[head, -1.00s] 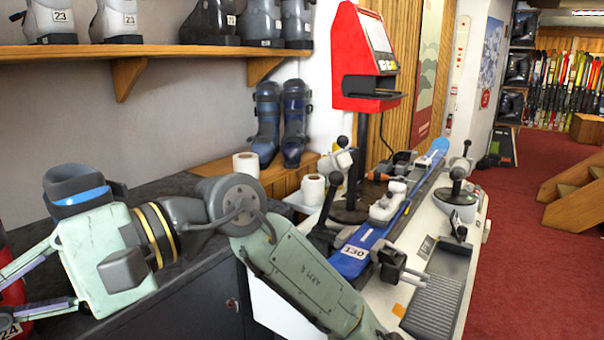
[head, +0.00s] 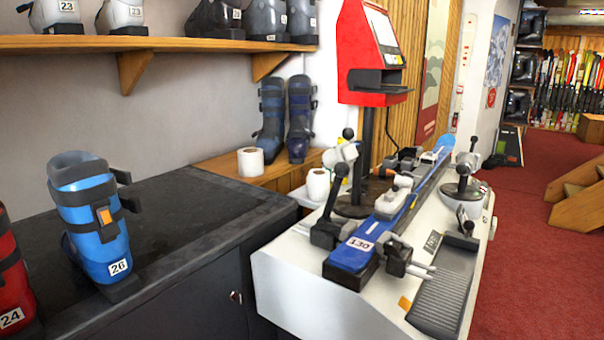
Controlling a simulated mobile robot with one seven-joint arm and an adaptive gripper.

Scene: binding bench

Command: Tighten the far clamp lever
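A blue ski (head: 366,246) tagged 130 lies lengthwise on the white binding bench (head: 300,290). At its near end, a dark clamp (head: 326,234) has a black lever (head: 334,192) slanting up to a round knob. Farther along the ski, a smaller dark clamp (head: 407,158) shows a round black knob; its lever angle is too small to tell. A white binding part (head: 392,202) sits on the ski between them. My gripper is not in view.
A red-headed terminal (head: 368,60) on a dark post stands behind the bench. A black-knobbed lever on a round base (head: 462,190) is on the bench's right. A blue boot (head: 92,225) stands on the dark counter (head: 190,225).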

